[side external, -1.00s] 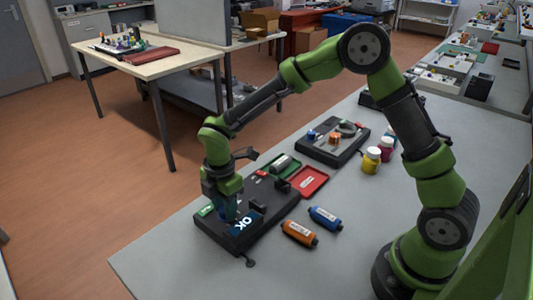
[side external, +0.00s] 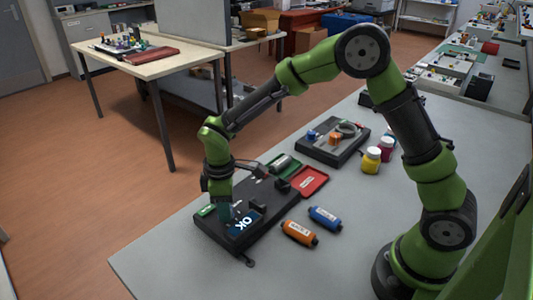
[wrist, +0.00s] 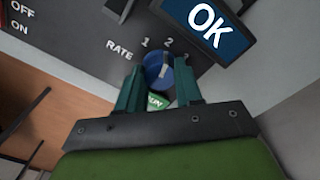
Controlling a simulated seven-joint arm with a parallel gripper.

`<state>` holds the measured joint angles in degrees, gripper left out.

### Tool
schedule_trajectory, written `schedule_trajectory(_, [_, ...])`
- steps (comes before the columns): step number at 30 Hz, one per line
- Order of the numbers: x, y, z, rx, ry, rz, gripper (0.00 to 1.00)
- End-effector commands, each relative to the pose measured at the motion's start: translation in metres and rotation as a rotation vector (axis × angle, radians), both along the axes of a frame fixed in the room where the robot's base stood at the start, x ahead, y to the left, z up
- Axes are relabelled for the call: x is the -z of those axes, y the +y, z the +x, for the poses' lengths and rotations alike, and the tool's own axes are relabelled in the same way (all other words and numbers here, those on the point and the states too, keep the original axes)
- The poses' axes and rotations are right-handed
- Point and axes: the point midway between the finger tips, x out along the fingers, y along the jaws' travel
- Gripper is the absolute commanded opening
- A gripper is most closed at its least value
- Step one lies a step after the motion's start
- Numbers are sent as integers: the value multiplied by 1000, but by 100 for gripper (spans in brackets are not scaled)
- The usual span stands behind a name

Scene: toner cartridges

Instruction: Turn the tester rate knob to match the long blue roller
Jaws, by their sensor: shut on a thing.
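The blue rate knob (wrist: 157,74) is on the dark tester (side external: 262,222), beside the printed RATE scale with 1 and 2 readable. My gripper (wrist: 159,66) is shut on the knob, one green finger on each side. The knob's pale pointer mark seems to face toward the 2; its exact setting is hard to read. The tester screen (wrist: 210,24) shows OK. In the side view my gripper (side external: 226,212) points down at the tester and hides the knob. A blue cartridge (side external: 325,218) lies on the table; I cannot tell whether it is the long blue roller.
An orange cartridge (side external: 299,233) lies beside the blue one. A red tray (side external: 311,181) is behind the tester. A second dark unit (side external: 333,145) with small parts stands farther back, near yellow and magenta bottles (side external: 371,160).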

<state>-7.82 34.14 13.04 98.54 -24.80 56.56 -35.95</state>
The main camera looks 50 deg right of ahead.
Motion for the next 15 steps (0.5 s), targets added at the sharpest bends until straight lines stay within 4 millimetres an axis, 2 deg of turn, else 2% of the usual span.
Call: schedule_trajectory(15, [-2, 0, 0, 484, -1, 0, 5])
